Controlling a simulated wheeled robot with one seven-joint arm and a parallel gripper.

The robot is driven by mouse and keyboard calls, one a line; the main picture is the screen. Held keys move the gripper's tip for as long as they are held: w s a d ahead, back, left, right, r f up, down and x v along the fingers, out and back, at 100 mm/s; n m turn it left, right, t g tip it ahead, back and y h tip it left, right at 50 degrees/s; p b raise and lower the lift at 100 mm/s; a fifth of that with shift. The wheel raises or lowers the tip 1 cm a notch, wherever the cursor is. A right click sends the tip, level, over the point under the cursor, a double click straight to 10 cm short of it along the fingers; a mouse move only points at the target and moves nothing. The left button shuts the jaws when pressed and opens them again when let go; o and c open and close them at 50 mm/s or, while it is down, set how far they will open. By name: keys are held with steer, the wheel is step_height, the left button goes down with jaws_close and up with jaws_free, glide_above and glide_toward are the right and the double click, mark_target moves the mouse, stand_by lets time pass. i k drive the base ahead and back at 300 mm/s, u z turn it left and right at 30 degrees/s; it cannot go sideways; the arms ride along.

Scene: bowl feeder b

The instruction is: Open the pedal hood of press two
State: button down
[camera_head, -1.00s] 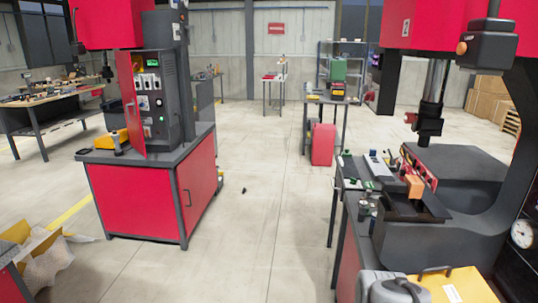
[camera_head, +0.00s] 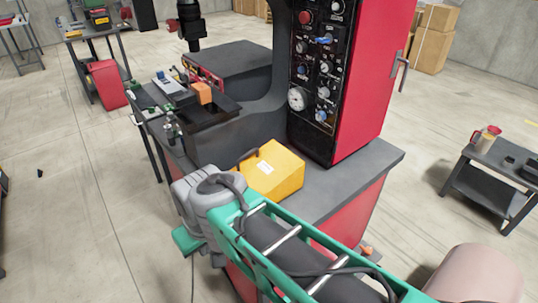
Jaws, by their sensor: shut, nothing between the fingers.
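A press with a black control panel (camera_head: 318,75) and a red cabinet side (camera_head: 370,80) stands on a dark-topped base; I cannot read a number on it. A yellow box (camera_head: 272,170) with a dark handle and a white label sits on the base top. I cannot tell whether it is a pedal hood. A small orange thing (camera_head: 368,250) shows low by the base's right side, partly hidden by my green-framed arm. No pedal is clearly visible. My arm crosses the lower middle, with its grey joint left of the yellow box. I cannot make out my gripper's fingers.
A low dark table (camera_head: 490,175) with a red-and-cream jug (camera_head: 487,138) stands at the right. Cardboard boxes (camera_head: 433,38) stand at the back. A red container (camera_head: 107,85) is under a bench at the upper left.

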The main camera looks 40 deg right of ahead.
mark_target(273, 170)
steer(key=z, duration=0.65)
steer(key=k, duration=0.55)
steer(key=u, duration=1)
steer(key=i, duration=0.8)
steer(key=u, duration=0.5)
